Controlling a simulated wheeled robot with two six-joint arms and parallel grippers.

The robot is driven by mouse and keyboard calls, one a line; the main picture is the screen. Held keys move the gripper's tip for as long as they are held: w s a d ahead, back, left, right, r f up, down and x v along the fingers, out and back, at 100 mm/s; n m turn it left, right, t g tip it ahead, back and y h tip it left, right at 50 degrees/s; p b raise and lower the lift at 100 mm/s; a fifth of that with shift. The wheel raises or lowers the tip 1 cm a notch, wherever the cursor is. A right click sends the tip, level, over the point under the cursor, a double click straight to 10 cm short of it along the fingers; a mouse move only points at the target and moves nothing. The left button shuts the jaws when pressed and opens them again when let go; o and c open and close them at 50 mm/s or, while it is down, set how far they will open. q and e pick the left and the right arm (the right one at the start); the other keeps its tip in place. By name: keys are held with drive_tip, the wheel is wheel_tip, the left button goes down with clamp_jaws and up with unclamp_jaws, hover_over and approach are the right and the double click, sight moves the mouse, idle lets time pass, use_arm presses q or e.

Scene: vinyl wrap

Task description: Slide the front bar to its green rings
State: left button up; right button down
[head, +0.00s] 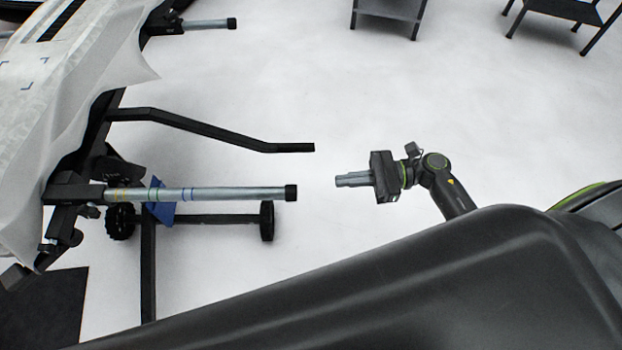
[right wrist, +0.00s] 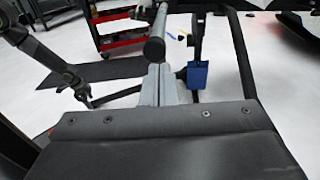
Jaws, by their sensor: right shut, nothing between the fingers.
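The front bar (head: 230,194) is a silver tube with a black end cap (head: 291,193), sticking out to the right from a dark frame in the head view. Yellow, green (head: 152,194) and blue rings mark it, the yellow nearest the frame. My right gripper (head: 345,180) is shut and empty, to the right of the cap with a clear gap. In the right wrist view its silver fingers (right wrist: 160,88) point towards the capped bar end (right wrist: 154,50). My left gripper does not show in the head view, and I cannot make it out in the right wrist view.
A second silver bar (head: 205,24) sticks out at the upper left. A bent black rail (head: 215,132) runs behind the front bar. A blue piece (head: 160,212) hangs at the bar. White sheeting (head: 60,110) covers the frame. The floor right of the bar is clear.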

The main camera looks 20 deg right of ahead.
drive_tip(key=x, duration=0.6)
drive_tip(key=b+x, duration=0.1)
drive_tip(key=x, duration=0.6)
drive_tip(key=b+x, duration=0.1)
drive_tip(key=x, duration=0.5)
drive_tip(key=shift+w+a+r, duration=0.1)
drive_tip(key=shift+w+r, duration=0.25)
drive_tip(key=shift+w, duration=0.1)
drive_tip(key=shift+w+a+r, duration=0.15)
drive_tip(key=shift+a, duration=0.3)
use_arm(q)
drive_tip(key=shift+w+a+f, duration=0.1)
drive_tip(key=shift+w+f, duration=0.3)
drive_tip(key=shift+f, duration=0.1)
